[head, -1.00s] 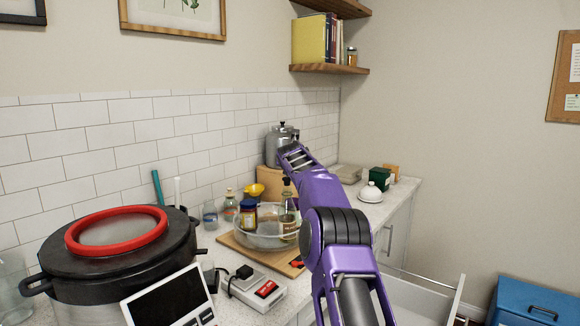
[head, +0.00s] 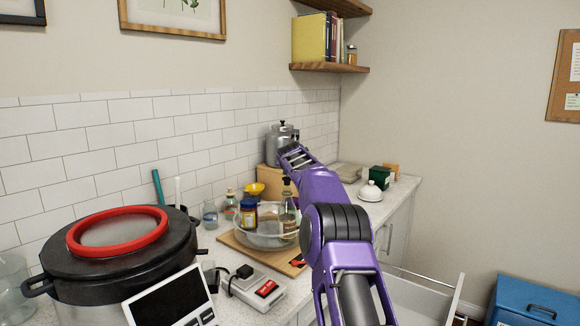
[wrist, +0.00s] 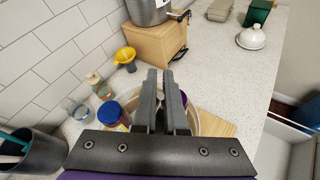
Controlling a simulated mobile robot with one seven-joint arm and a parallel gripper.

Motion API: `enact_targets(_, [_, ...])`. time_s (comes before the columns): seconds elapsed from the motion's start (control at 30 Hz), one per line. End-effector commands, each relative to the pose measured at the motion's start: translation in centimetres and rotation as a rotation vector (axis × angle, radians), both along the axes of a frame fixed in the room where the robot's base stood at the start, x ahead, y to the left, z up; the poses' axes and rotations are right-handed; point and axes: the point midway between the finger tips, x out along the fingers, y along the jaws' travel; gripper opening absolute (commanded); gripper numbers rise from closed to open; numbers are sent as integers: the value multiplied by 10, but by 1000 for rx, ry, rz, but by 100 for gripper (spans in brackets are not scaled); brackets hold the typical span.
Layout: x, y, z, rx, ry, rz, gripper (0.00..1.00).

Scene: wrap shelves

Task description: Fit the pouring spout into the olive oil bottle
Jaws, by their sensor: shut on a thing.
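The olive oil bottle (head: 288,222) is a clear bottle with a dark label, upright by the right side of the glass bowl in the head view. A small dark piece shows over its neck; I cannot tell whether it is the pouring spout or my fingertips. My gripper shows in the wrist view (wrist: 165,92), its two grey fingers close together over the bowl area. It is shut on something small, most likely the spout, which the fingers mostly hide. In the head view my purple arm hides much of the gripper. Whether the spout touches the bottle cannot be seen.
The glass bowl (head: 262,241) stands on a wooden board (head: 231,241), with a blue-lidded jar (head: 248,216) beside the bottle. A yellow funnel (wrist: 125,56) and a wooden box (wrist: 155,45) stand behind. A large black pot (head: 120,262) is left.

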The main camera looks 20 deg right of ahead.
Motion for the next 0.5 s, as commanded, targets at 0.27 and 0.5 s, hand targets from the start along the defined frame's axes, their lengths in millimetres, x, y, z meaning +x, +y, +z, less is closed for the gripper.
enact_targets(0.27, [0, 0, -3, 0, 1, -1, 0])
enact_targets(0.5, [0, 0, -9, -1, 2, 0, 0])
